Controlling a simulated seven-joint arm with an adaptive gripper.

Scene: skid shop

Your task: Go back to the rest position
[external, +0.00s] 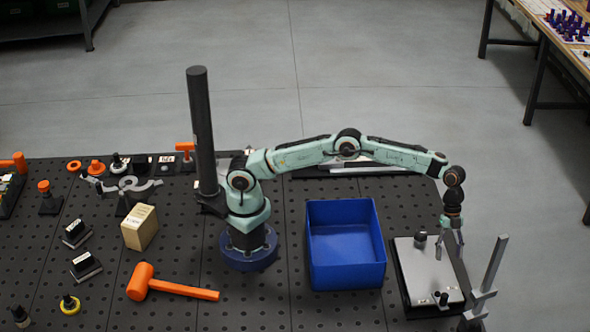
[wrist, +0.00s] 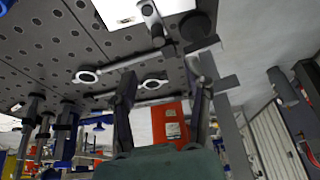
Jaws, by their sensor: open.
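My gripper (external: 451,240) is at the far right of the bench in the external view, at the end of my outstretched arm. It points down over a light grey plate fixture (external: 428,277) with dark knobs. Its fingers look apart, with nothing seen between them; I cannot tell whether they touch the fixture. In the wrist view the two dark fingers of my gripper (wrist: 162,88) stand apart, and an orange-red block (wrist: 170,122) shows beyond them.
A blue bin (external: 349,276) stands between my base and the fixture. A grey upright clamp (external: 490,275) rises right of the fixture. An orange mallet (external: 170,287) and a tan block (external: 139,228) lie left of my base. Bare perforated bench shows at the front middle.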

